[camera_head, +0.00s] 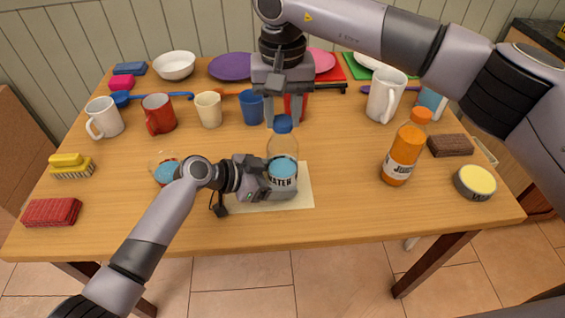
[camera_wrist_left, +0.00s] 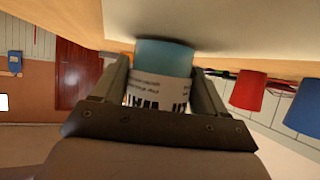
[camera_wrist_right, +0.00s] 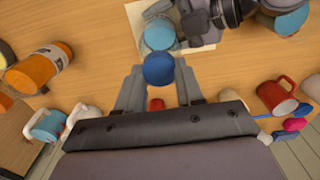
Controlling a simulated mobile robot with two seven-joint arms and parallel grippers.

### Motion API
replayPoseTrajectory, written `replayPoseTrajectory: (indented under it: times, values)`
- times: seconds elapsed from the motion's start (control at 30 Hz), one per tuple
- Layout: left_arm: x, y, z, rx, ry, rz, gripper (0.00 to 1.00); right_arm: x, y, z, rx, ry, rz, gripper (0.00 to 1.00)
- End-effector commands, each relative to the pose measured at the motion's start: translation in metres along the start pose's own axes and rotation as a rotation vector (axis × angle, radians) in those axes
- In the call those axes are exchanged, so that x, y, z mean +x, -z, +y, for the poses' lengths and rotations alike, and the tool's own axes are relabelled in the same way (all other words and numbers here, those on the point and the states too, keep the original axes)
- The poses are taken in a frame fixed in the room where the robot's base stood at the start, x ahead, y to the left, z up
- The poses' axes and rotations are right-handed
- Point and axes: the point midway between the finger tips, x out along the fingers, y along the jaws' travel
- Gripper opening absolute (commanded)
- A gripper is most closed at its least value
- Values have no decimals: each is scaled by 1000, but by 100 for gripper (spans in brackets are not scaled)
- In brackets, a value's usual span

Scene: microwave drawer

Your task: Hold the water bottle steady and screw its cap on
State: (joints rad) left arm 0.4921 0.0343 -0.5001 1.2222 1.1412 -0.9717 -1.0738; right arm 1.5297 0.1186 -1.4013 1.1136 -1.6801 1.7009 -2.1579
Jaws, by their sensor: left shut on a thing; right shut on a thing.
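The water bottle (camera_head: 284,150) stands upright on a pale mat (camera_head: 300,197) near the table's front. It is clear, with a white label and blue water in its lower part. My left gripper (camera_head: 285,190) is shut around its labelled lower body; the left wrist view shows the label (camera_wrist_left: 156,95) between the fingers. The blue cap (camera_head: 284,124) is at the top of the bottle neck, and my right gripper (camera_head: 283,122) is shut on it from above. The cap (camera_wrist_right: 158,69) also shows between the fingertips in the right wrist view. I cannot tell how tightly it sits.
An orange juice bottle (camera_head: 403,152) stands right of the mat. A round yellow-topped tin (camera_head: 475,182) is further right. A glass of blue water (camera_head: 165,170) stands left, beside my left arm. Several mugs, plates and bowls line the back.

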Motion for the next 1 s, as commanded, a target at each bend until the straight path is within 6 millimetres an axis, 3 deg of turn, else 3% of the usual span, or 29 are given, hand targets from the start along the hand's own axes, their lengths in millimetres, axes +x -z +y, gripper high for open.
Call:
replayPoseTrajectory:
  times: [0.13,0.17,0.3,0.33,0.4,0.43,0.63,0.83,1.0]
  values:
    - [0,0,0,0,0,1,56,0,0,0,0,0,0,9]
    - [0,0,0,0,0,1,69,0,0,0,0,0,0,9]
    - [0,0,0,0,0,1,24,-1,0,0,0,1,1,9]
    - [0,0,0,0,0,1,18,-1,0,0,0,1,1,40]
    - [0,0,0,0,0,1,17,-1,0,0,0,1,1,63]
    - [0,0,0,0,0,1,17,-1,0,0,0,1,1,66]
    - [0,0,0,0,0,1,17,-1,0,0,0,0,1,66]
    - [0,0,0,0,0,1,17,0,0,0,0,0,1,1]
    - [0,0,0,0,0,1,17,0,0,0,2,0,0,0]
